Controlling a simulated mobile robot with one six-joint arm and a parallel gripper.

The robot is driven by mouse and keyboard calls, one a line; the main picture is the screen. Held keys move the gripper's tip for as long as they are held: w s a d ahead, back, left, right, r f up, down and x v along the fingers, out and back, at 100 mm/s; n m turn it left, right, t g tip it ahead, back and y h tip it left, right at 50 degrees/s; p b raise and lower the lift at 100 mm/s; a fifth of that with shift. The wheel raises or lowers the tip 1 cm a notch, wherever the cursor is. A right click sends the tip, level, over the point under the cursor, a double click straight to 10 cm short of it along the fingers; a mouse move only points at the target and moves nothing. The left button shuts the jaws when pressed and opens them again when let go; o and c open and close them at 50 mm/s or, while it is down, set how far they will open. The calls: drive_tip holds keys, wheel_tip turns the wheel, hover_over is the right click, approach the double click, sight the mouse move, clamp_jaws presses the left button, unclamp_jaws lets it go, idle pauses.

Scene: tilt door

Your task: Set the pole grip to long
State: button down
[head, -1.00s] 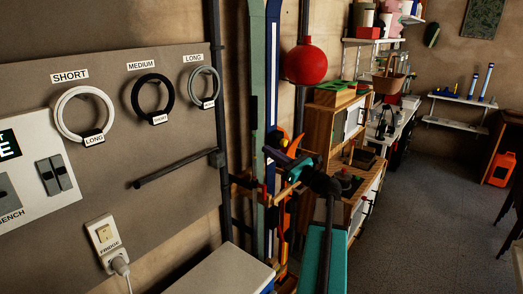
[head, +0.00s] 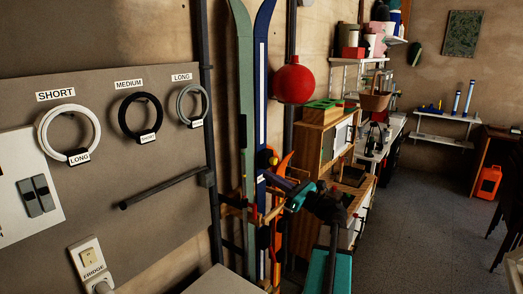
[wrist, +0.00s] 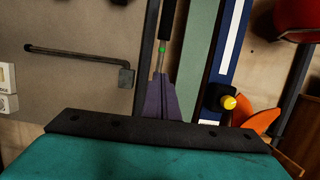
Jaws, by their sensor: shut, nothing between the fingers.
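A thin silver pole shaft (wrist: 160,62) shows in the wrist view, with a black grip (wrist: 167,18) above it and a green mark on the shaft. The grip runs out of the top edge. It stands between a dark upright rail and the green ski. My gripper (wrist: 168,78) has its purple fingers shut and empty, with the tips in front of the lower shaft in the picture; I cannot tell whether they touch it. In the head view my gripper (head: 261,174) is in front of the skis. No length marking on the pole is readable.
A green ski (head: 243,60) and a blue ski (head: 262,90) stand against the wall. A dark bar (head: 165,188) juts along the grey board (head: 185,150). A yellow-tipped knob (wrist: 229,102) and an orange object (wrist: 263,120) are right of my fingers. Open floor (head: 430,220) lies right.

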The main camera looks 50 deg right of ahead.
drive_tip(key=w+d+r+n+g, duration=0.15)
drive_tip(key=r+n, duration=0.25)
drive_tip(key=n, duration=0.7)
drive_tip(key=d+r+n+g+b, duration=0.15)
drive_tip(key=r+n, duration=0.35)
drive_tip(key=n, duration=0.6)
drive_tip(key=w+r+n+g+p, duration=0.1)
drive_tip(key=r+n+g, duration=0.25)
drive_tip(key=n, duration=0.75)
drive_tip(key=s+a+r+n+b, duration=0.1)
drive_tip(key=s+a+r+n, duration=0.1)
drive_tip(key=r, duration=1.4)
drive_tip(key=shift+a+r+n+t+h, duration=0.3)
drive_tip(key=shift+a+t+h, duration=0.15)
drive_tip(key=shift+a, duration=0.15)
